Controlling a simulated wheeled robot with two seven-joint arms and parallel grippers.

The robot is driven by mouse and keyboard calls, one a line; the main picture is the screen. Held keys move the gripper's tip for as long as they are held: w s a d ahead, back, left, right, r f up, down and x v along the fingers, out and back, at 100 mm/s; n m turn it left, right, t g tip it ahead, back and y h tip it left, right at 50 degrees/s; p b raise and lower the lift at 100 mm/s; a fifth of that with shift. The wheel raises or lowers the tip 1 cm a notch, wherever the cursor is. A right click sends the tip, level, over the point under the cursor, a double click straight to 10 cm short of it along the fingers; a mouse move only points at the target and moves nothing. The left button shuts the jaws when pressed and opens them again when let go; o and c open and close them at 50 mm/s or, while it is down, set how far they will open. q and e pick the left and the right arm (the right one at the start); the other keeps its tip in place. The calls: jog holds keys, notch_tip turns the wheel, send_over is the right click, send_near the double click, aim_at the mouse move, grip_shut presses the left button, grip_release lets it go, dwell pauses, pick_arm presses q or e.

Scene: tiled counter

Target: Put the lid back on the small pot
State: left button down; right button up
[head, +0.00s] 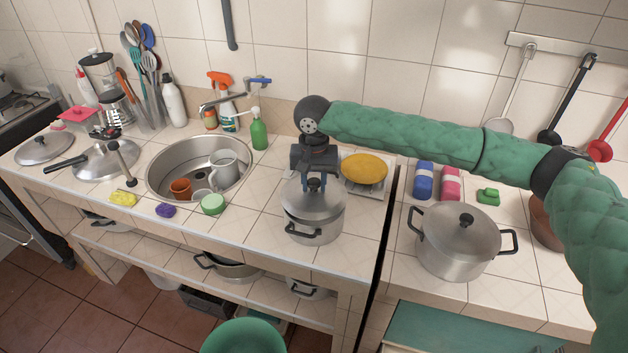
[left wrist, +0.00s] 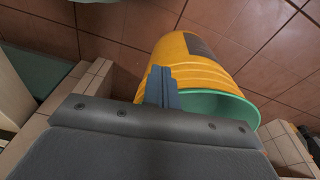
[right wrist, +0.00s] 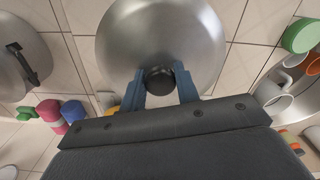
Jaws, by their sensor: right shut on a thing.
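The small steel pot (head: 316,232) stands on the counter left of the dark gap, with black side handles. Its domed steel lid (head: 313,200) lies over the pot's mouth, looking about level. I cannot tell whether it rests fully on the rim. My right gripper (head: 314,184) points down from above, shut on the lid's black knob. In the right wrist view the knob (right wrist: 159,81) sits between the blue fingertips, and the lid (right wrist: 160,35) hides the pot below. My left gripper (left wrist: 161,87) shows only in its wrist view, its fingers together and empty.
A larger lidded pot (head: 458,242) stands right of the gap. The sink (head: 183,152) holding cups is to the left. A yellow bucket (left wrist: 205,70) is near my left gripper.

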dwell(0.3)
jog(key=o, duration=1.6)
jog(key=shift+c, duration=0.2)
jog(key=shift+r, duration=0.1)
jog(key=shift+r+p, duration=3.45)
jog(key=shift+p, duration=0.05)
jog(key=shift+c, duration=0.4)
grip_shut()
